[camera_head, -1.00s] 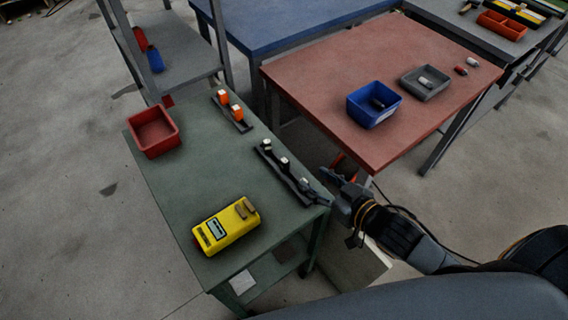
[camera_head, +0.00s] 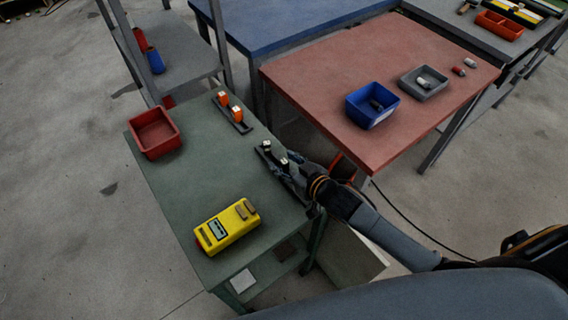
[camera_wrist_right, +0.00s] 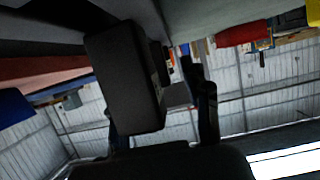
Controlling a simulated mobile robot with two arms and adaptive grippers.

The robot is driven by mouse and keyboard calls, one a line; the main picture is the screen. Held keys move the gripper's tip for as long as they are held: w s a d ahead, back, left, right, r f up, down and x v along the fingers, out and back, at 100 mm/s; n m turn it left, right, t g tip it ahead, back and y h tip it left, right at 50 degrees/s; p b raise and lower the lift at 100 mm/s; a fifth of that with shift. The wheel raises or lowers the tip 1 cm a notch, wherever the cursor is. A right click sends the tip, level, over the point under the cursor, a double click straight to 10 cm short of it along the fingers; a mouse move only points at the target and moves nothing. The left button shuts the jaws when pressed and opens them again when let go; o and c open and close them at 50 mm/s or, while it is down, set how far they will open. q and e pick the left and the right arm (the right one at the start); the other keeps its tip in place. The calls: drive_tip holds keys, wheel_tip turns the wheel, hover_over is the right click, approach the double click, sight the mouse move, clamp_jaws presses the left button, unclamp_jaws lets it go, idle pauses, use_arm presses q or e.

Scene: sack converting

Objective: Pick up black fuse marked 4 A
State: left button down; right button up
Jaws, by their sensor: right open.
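A black rail (camera_head: 262,155) with black fuses stands along the right edge of the green table. Two fuses with pale tops show: the far fuse (camera_head: 266,145) and the middle fuse (camera_head: 284,161). The near end of the rail is hidden behind my right gripper (camera_head: 287,174). No rating is readable. My right gripper is open, low over the near part of the rail. In the right wrist view a large black block (camera_wrist_right: 124,78), apparently a fuse, stands between the fingers, a pale label on its side. I cannot tell whether a finger touches it. My left gripper is not in view.
The green table (camera_head: 185,185) also holds a yellow meter (camera_head: 226,227), a red bin (camera_head: 154,133) and a rail with orange fuses (camera_head: 236,113). A red-topped table (camera_head: 330,95) to the right bears a blue bin (camera_head: 372,106) and a grey tray (camera_head: 423,83).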

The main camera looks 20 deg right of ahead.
drive_tip(key=shift+w+a+f, duration=0.2)
drive_tip(key=shift+w, duration=0.15)
drive_tip(key=shift+c, duration=0.2)
clamp_jaws()
drive_tip(key=shift+r, duration=0.1)
